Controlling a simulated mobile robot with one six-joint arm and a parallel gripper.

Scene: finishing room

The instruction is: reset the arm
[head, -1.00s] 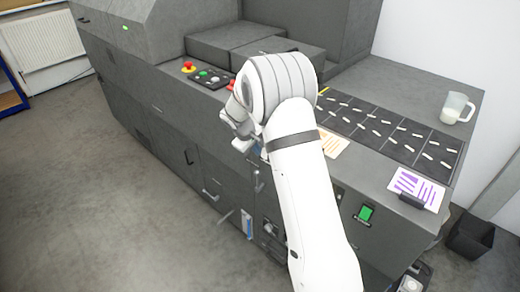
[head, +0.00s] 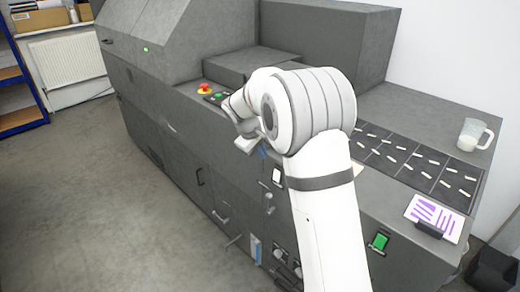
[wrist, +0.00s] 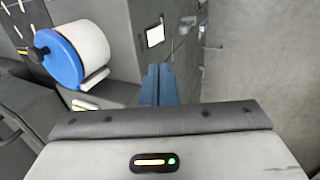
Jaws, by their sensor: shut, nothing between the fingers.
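My white arm (head: 322,215) reaches up over the front of the grey machine, bent at its thick ribbed joint. My gripper (wrist: 158,85) shows in the wrist view as two blue fingers side by side, shut with nothing between them. In the head view only a bit of blue (head: 262,152) shows below the wrist, in front of the machine's front face; most of the gripper is hidden there.
The grey machine (head: 190,160) fills the middle. On its top are a red button (head: 205,90), a dark tray (head: 425,165) of small pale pieces, a jug (head: 474,135) and a purple-striped card (head: 434,216). A white roll with a blue flange (wrist: 62,58) is left of the fingers. Floor at left is clear.

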